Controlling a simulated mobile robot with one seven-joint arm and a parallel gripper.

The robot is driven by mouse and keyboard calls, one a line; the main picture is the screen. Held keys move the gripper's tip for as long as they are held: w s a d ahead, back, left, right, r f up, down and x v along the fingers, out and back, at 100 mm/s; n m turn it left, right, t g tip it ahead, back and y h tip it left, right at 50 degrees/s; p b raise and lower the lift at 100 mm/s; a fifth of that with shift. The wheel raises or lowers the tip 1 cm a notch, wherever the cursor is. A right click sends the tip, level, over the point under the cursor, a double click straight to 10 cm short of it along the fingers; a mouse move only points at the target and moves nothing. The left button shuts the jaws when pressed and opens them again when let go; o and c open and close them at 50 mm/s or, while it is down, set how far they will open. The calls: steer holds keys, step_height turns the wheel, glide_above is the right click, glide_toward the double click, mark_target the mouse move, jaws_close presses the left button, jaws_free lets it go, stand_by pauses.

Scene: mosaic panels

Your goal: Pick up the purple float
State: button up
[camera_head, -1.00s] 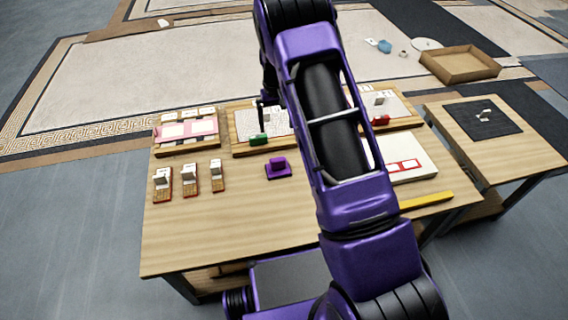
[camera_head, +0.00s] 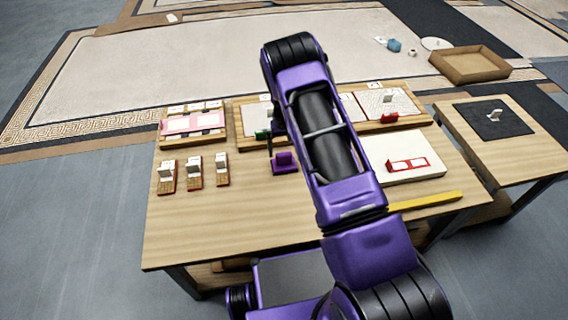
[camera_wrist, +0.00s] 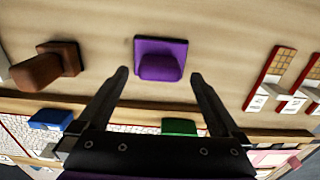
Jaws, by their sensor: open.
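The purple float (camera_head: 285,162) sits on the wooden table, a flat purple plate with a raised block handle. In the wrist view the purple float (camera_wrist: 161,60) lies upper middle, ahead of the fingertips and between their lines. My gripper (camera_wrist: 158,76) is open and empty, its two dark fingers spread on either side of the float's handle end. I see no contact with it. In the head view my gripper (camera_head: 270,155) is mostly hidden by my arm, with a dark finger just left of the float.
A brown float (camera_wrist: 48,66) lies left of the purple one in the wrist view. A green block (camera_wrist: 179,127) and a blue block (camera_wrist: 50,119) are on panels behind. Several tile racks (camera_head: 194,172) stand left on the table. The table front (camera_head: 230,225) is clear.

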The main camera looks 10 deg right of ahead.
mark_target(284, 153)
steer(key=shift+w+f, duration=0.1)
steer(key=shift+f, duration=1.4)
steer(key=c, duration=1.5)
step_height(284, 153, up, 10)
steer(key=shift+r+p, duration=0.1)
steer(key=shift+p, duration=0.5)
